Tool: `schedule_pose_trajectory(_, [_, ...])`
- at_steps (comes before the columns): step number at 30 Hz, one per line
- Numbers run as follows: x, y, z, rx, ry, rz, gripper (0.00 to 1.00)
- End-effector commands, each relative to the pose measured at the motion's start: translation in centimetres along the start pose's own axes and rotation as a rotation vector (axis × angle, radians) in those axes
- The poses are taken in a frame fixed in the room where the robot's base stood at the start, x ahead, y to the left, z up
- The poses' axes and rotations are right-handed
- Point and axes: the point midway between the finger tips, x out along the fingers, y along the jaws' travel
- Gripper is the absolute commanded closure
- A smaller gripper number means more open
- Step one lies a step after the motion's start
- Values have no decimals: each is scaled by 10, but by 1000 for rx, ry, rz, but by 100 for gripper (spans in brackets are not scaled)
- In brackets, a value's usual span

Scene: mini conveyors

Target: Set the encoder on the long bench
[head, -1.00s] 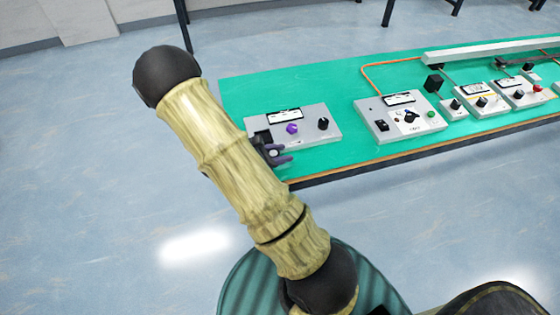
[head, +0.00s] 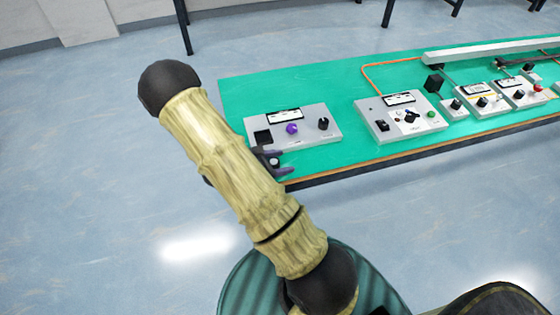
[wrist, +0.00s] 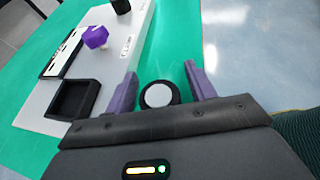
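A short round black part with a pale grey top, apparently the encoder (wrist: 157,95), stands between my gripper's purple fingers over the green long bench (wrist: 173,40). In the head view the encoder (head: 275,162) is near the bench's front left edge, just in front of a grey panel. My gripper (wrist: 162,88) is open around it, with a clear gap at the right finger. The left finger is very close, and I cannot tell if it touches. The encoder appears to rest on the bench (head: 330,83), but its underside is hidden. My gripper (head: 277,161) is partly behind my arm.
The grey panel (head: 308,132) has a purple knob (head: 292,128), a black knob (head: 323,123) and an empty-looking black square recess (wrist: 74,100). A second panel (head: 380,112) and several smaller units stand to the right. Bare bench lies between the two panels.

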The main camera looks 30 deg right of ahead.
Motion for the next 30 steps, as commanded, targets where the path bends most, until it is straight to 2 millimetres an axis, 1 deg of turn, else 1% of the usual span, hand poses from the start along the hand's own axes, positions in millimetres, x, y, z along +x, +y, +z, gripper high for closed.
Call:
schedule_pose_trajectory(7, [0, 0, 1, 0, 0, 0, 46])
schedule_pose_trajectory(10, [-2, 0, 4, 1, 0, 0, 46])
schedule_pose_trajectory(13, [-11, 1, 3, 0, 0, 4, 46])
schedule_pose_trajectory(17, [-32, 1, 3, 1, 1, 5, 46])
schedule_pose_trajectory(27, [-98, 1, 3, 1, 1, 5, 46])
schedule_pose_trajectory(30, [-112, 1, 3, 1, 1, 3, 46])
